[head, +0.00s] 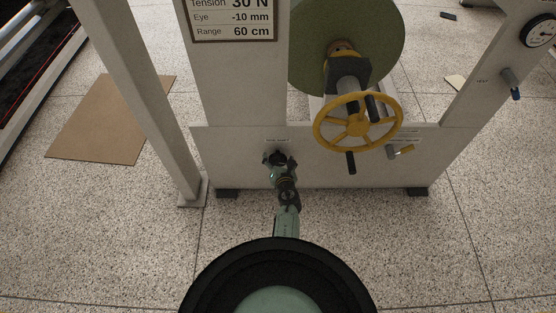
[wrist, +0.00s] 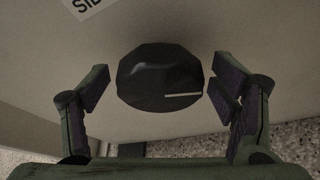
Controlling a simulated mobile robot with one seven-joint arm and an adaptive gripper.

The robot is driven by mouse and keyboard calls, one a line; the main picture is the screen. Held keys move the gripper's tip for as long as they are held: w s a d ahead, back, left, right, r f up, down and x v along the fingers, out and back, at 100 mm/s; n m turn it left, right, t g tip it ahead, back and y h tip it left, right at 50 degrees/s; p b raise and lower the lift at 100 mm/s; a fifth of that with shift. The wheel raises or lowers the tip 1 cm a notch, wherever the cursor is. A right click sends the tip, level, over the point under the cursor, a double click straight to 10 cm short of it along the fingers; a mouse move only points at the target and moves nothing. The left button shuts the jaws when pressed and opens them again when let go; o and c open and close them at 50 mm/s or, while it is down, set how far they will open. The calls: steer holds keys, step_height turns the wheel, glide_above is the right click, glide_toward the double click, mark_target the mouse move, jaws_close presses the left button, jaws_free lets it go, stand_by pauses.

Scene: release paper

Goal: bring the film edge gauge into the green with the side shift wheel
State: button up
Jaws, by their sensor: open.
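The side shift wheel is a black faceted knob with a white line on it. In the wrist view the knob (wrist: 160,80) sits between my open finger pads, with a gap showing on both sides. My gripper (wrist: 160,88) is open around it and holds nothing. In the head view my gripper (head: 280,160) is at the front panel of the machine, under a small label, and largely covers the knob. A sign (head: 233,18) on the machine reads tension 30 N, eye -10 mm and range 60 cm. I cannot make out a film edge gauge for certain.
A yellow handwheel (head: 357,122) with a dark handle stands out right of my gripper, before a large green roll (head: 385,45). A round dial (head: 539,30) and a blue-tipped lever (head: 512,83) are at the right. A post (head: 150,100) stands left. Brown cardboard (head: 105,125) lies on the floor.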

steer(key=shift+s, duration=0.1)
steer(key=v, duration=1.1)
steer(key=shift+s+r, duration=0.2)
steer(key=shift+s, duration=0.15)
